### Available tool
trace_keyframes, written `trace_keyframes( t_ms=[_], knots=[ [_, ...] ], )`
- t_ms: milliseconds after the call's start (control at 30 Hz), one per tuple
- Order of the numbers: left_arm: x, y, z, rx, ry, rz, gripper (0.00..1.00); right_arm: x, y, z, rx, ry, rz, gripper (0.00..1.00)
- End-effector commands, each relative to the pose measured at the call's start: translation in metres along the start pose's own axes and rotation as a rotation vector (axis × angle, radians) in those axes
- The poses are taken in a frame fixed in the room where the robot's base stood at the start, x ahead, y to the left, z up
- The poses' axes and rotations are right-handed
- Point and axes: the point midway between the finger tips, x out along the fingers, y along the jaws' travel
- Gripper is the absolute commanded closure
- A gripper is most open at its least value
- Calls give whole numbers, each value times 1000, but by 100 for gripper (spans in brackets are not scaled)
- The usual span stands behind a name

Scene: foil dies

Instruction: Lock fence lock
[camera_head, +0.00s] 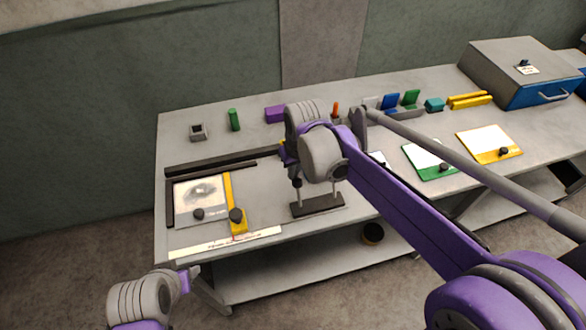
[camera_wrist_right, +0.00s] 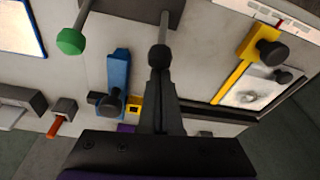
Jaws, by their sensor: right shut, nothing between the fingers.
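The yellow fence (camera_head: 229,195) lies along the right side of a pale plate at the bench's left end. A black round knob (camera_head: 237,215) sits on its near end. Fence (camera_wrist_right: 230,83) and knob (camera_wrist_right: 271,52) also show at the upper right of the right wrist view. My right gripper (camera_head: 297,184) is shut and empty, pointing down to the right of the fence, apart from the knob. In the right wrist view its fingers (camera_wrist_right: 160,75) overlap a black-tipped post; contact cannot be told.
A dark two-post stand (camera_head: 318,206) is close below my right gripper. The plate (camera_head: 188,195) has its own small black knob and dark rails behind and beside it. Green (camera_head: 426,170) and yellow (camera_head: 489,153) framed plates lie to the right. Small blocks line the back.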

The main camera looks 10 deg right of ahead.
Motion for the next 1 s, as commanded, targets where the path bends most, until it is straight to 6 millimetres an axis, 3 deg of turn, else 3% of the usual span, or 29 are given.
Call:
trace_keyframes(
  t_ms=[500, 1000],
  knots=[
    [-9, 0, -10, 0, 8, 0, 50, -21, -7, 41, -23, 402, 59, 100],
    [-8, 0, -9, 0, 8, 0, 50, -23, -13, 81, -43, 793, 115, 100]
  ],
)
